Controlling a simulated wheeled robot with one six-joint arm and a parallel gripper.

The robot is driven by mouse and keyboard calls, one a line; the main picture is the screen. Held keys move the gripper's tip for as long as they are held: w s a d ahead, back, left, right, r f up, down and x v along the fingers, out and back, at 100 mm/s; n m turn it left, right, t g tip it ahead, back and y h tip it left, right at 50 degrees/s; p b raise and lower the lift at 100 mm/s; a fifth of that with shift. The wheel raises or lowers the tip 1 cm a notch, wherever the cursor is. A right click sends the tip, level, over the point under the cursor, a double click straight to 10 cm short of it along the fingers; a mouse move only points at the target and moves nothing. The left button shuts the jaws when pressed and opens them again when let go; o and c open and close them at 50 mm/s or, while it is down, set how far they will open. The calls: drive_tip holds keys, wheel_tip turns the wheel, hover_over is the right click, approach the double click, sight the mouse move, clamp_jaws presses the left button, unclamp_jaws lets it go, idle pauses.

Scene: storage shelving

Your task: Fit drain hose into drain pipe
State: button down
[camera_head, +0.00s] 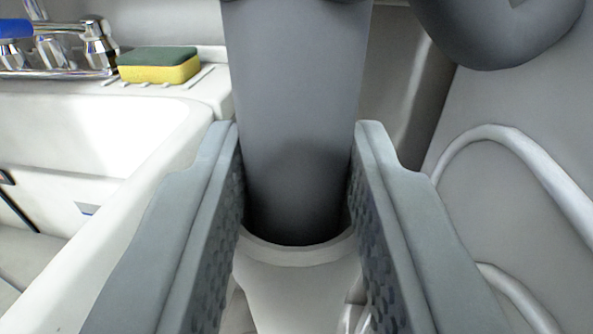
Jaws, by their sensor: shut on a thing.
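A thick dark grey tube (295,110), which I take for the drain hose, stands nearly upright in the middle of the view. My gripper (297,150) has one ribbed pad on each side of it and appears shut on it. The tube's lower end meets a pale flared cup with a round rim (297,253), which I take for the mouth of the drain pipe. The front rim passes before the tube's dark lower end. How deep the tube sits is hidden, and so is the back of the rim.
A white sink (95,135) stands at the left, with a chrome tap (97,45) and a yellow-green sponge (160,65) on its ledge. A pale curved hose (535,160) loops close to the right finger. A grey rounded body hangs at the upper right.

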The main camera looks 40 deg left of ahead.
drive_tip(key=shift+f, duration=0.1)
drive_tip(key=c, duration=1)
unclamp_jaws()
drive_tip(key=shift+c, duration=0.2)
drive_tip(key=v, duration=1.7)
drive_tip(key=shift+s, duration=0.2)
